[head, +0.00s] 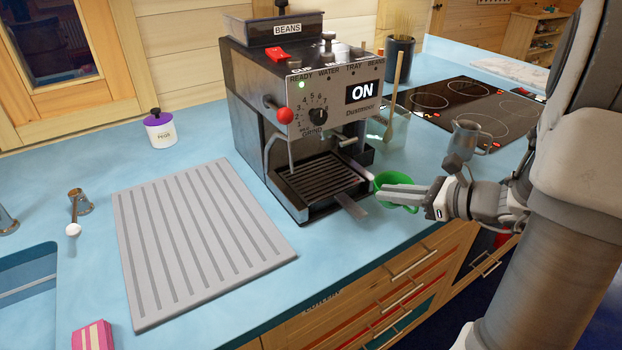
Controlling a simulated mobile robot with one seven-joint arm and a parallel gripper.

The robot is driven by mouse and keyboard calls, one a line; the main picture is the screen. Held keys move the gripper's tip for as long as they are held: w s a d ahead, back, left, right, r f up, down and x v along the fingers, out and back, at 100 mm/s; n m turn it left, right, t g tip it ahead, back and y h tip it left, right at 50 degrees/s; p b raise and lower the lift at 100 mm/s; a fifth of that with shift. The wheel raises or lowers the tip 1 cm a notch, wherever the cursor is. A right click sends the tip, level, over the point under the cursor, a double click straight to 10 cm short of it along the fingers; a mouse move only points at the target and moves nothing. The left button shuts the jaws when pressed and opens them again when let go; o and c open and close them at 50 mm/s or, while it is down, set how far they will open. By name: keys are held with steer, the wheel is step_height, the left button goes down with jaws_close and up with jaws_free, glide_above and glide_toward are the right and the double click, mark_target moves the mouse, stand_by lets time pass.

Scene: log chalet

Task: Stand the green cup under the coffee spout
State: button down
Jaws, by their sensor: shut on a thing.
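The coffee machine (300,120) stands on the blue counter, its panel lit with "ON". Its drip tray (325,178) is a dark slatted grille at the bottom front, with nothing on it. The coffee spout is hard to make out under the panel. The green cup (381,181) is at the right front of the machine, to the right of the drip tray. My gripper (398,194) is shut on the green cup, its fingers across the cup and hiding part of it. I cannot tell whether the cup touches the counter.
A grey ribbed drainboard (200,235) lies left of the machine. A metal pitcher (464,135) stands by the black cooktop (450,105), behind my gripper.

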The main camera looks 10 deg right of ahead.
steer(key=shift+a, duration=0.3)
glide_above(318, 188)
steer(key=s+d, duration=0.2)
steer(key=shift+b, duration=0.35)
steer(key=shift+w+a, duration=0.9)
steer(key=shift+w, duration=0.1)
steer(key=shift+w+a+f, duration=0.1)
steer(key=shift+f, duration=0.6)
steer(key=shift+f+b, duration=0.15)
steer(key=shift+b, duration=0.15)
steer(key=shift+f, duration=0.15)
steer(key=c, duration=0.9)
jaws_free()
